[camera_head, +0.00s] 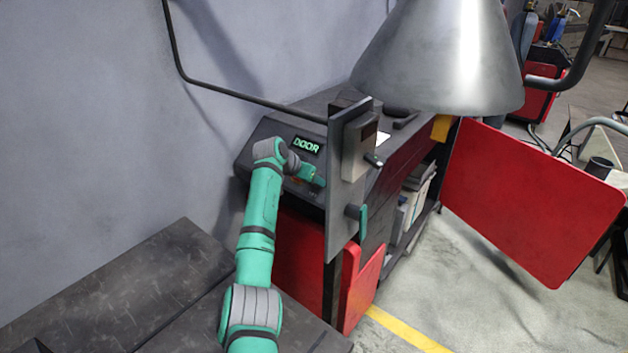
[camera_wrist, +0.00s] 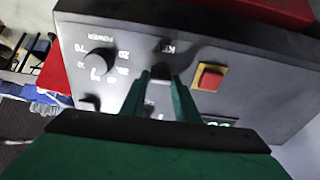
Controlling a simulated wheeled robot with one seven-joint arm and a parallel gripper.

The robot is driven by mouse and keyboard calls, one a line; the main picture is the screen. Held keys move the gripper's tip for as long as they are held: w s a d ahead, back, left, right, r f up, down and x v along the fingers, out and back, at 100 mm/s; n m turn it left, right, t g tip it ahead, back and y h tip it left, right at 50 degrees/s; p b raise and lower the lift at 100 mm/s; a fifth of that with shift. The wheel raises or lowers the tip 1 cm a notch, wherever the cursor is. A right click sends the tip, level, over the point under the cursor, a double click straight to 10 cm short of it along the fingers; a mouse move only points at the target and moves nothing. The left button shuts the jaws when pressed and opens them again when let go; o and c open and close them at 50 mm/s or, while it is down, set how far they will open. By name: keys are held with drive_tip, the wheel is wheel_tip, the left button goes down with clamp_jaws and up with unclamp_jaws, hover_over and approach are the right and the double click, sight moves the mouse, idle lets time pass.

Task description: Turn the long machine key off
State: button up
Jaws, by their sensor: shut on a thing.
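The machine key (camera_wrist: 160,74) shows in the wrist view as a small dark grey piece at the panel, below a partly covered label starting "KE". My gripper (camera_wrist: 160,84) is shut on it, one green finger on each side. The fingers hide most of the key, so its turn angle is hard to read. In the head view my gripper (camera_head: 312,174) is at the front of the grey control panel (camera_head: 257,138), partly behind an upright grey plate. The key cannot be seen in that view.
A power dial (camera_wrist: 98,62) sits left of the key, and a red button on yellow (camera_wrist: 209,77) sits right. A lit display (camera_head: 306,146) reads "DOOR". The upright grey plate (camera_head: 340,220) stands close right of my gripper. A metal cone (camera_head: 440,60) hangs above.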

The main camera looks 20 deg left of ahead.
drive_tip(key=shift+d, duration=0.1)
drive_tip(key=n, duration=0.4)
drive_tip(key=shift+w, duration=0.1)
drive_tip(key=n+y, duration=0.1)
drive_tip(key=n, duration=0.3)
drive_tip(key=shift+n, duration=0.4)
drive_tip(key=n, duration=0.5)
drive_tip(key=shift+r+n+y, duration=0.1)
drive_tip(key=shift+n+y, duration=0.2)
drive_tip(key=shift+a+n+g, duration=0.2)
drive_tip(key=shift+n+g, duration=0.1)
drive_tip(key=shift+n, duration=1.6)
drive_tip(key=shift+a, duration=0.1)
drive_tip(key=o, duration=1)
drive_tip(key=shift+o, duration=0.2)
